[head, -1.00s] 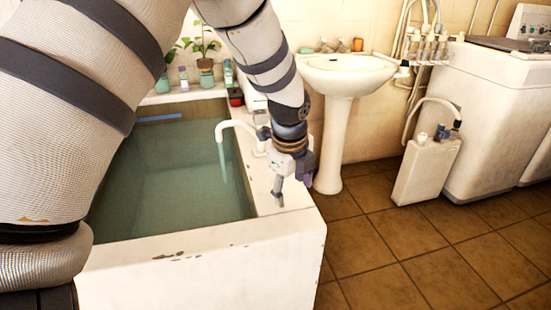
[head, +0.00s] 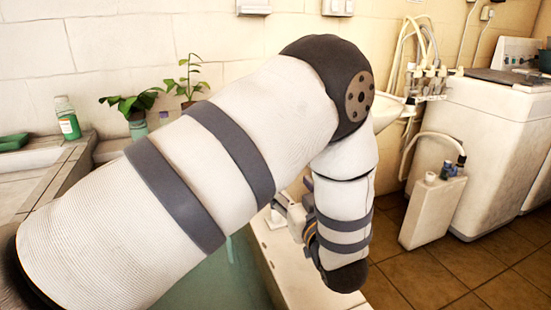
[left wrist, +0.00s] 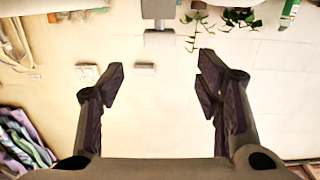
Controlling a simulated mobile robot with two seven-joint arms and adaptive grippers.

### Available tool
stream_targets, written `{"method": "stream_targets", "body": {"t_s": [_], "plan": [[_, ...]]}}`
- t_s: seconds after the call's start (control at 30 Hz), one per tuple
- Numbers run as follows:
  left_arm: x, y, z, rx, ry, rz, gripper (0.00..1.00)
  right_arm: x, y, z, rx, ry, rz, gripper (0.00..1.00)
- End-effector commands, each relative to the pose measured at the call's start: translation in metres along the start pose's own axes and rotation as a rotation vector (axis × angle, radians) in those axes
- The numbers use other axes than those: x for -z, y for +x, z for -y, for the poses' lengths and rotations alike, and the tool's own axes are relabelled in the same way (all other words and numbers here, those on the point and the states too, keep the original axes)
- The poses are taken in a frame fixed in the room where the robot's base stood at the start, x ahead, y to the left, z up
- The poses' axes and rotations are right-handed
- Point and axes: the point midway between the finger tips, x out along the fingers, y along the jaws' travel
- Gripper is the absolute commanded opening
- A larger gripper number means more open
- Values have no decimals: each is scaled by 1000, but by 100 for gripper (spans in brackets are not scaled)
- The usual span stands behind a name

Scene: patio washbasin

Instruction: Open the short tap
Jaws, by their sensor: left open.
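My left arm crosses the middle of the head view and hides the short tap; I cannot make out the tap or its handle. A pale streak below the arm may be water over the tub (head: 215,275). My left gripper is mostly hidden behind the forearm in the head view, near the tub's white ledge (head: 310,280). In the left wrist view the left gripper (left wrist: 161,75) is open and empty, its two dark fingers wide apart with pale wall behind. My right gripper is not in view.
Potted plants (head: 135,108) and a green bottle (head: 67,118) stand behind the tub. A pedestal sink (head: 388,112) is partly hidden by the arm. A white box (head: 432,205) and washing machine (head: 495,145) stand right; the floor (head: 430,270) before them is open.

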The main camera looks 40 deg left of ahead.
Motion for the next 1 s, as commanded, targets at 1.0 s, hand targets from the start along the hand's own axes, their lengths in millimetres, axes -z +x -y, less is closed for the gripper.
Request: {"method": "stream_targets", "body": {"t_s": [1.0], "plan": [[1, 120, 0, 0, -1, -2, 31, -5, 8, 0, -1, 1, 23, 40]]}}
